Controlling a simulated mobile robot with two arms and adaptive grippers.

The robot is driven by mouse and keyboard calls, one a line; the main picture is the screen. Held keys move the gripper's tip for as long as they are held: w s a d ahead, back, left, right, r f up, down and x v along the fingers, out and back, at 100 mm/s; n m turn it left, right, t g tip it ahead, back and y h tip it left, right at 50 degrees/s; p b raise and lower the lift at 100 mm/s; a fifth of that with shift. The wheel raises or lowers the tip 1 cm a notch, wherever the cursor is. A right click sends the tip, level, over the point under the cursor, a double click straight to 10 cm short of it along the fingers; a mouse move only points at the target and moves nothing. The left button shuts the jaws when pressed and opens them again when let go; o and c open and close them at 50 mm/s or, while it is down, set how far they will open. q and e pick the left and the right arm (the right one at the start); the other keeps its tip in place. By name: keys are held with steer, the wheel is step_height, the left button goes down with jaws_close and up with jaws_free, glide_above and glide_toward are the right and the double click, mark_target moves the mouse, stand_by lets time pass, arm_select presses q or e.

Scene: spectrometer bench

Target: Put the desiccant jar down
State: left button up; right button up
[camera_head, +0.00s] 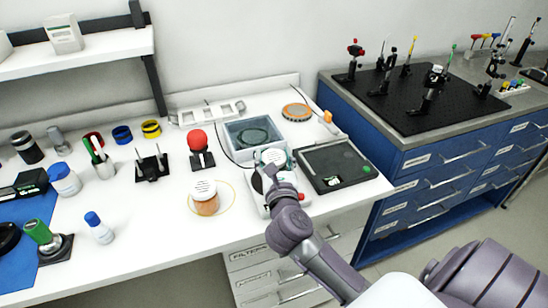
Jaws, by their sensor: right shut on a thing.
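My right gripper (269,180) reaches in from the lower right. It is shut on a jar with a pale, round lid (273,157), taken as the desiccant jar. The fingers hide much of its body. It is over or just above a small white device (253,196) on the bench; I cannot tell whether it touches. Another jar (205,199), with orange contents and a white perforated lid, stands upright inside a thin yellow ring on the bench, left of the gripper. My left gripper is not in view.
Behind the gripper is a grey clear-walled tray (234,135). To the right lies a dark flat tray (318,157). A red-knobbed stand (199,146) is at the back left.

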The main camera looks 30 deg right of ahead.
steer(key=shift+f, duration=0.15)
steer(key=o, duration=1.2)
steer(key=shift+s+a, duration=0.1)
steer(key=shift+s, duration=0.05)
steer(key=shift+b+v, duration=1.2)
steer(key=shift+v, duration=4.65)
